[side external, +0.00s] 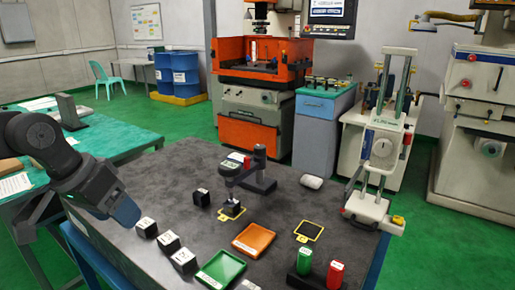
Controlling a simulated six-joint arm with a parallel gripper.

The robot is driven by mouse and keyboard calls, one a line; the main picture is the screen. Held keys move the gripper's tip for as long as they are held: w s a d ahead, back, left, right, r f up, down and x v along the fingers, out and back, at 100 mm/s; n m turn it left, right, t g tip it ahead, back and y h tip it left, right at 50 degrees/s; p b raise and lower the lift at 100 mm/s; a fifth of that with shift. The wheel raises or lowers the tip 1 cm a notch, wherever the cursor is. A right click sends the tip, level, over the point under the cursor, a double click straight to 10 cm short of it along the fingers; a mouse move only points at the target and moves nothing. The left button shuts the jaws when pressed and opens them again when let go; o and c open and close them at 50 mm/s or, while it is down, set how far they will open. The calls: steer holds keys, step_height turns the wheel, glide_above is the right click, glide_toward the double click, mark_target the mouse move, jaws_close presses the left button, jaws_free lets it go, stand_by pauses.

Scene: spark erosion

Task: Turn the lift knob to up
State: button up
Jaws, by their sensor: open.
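A white lift stand (380,150) with two upright posts stands at the right edge of the dark table. A round pale dial or knob (382,148) sits on the front of its carriage; its pointer setting is too small to read. My gripper (126,212) is at the left, above the table's left edge, with a blue end pointing down and right. It is open, holds nothing visible, and is far from the stand. The gap between its fingers is hard to see.

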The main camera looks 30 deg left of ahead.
steer(key=w+d+r+n+g+h, duration=0.1)
steer(key=w+r+n+h, duration=0.15)
steer(key=w, duration=0.45)
steer(key=w+r+n+g+h, duration=0.1)
steer(key=w+n+h, duration=0.1)
steer(key=w+n, duration=0.35)
steer(key=n+t+h, duration=0.1)
steer(key=n+h, duration=0.6)
glide_toward(257, 146)
steer(key=s+d+r, duration=0.2)
steer(key=s+d, duration=0.3)
steer(key=s, duration=0.4)
steer(key=w+a+f+n+t+h, duration=0.35)
steer(key=w+a+f+n, duration=0.2)
steer(key=a, duration=0.35)
steer(key=x, duration=1.4)
steer(key=shift+w+f, duration=0.1)
steer(key=shift+f, duration=0.25)
steer(key=shift+d, duration=0.1)
steer(key=c, duration=0.9)
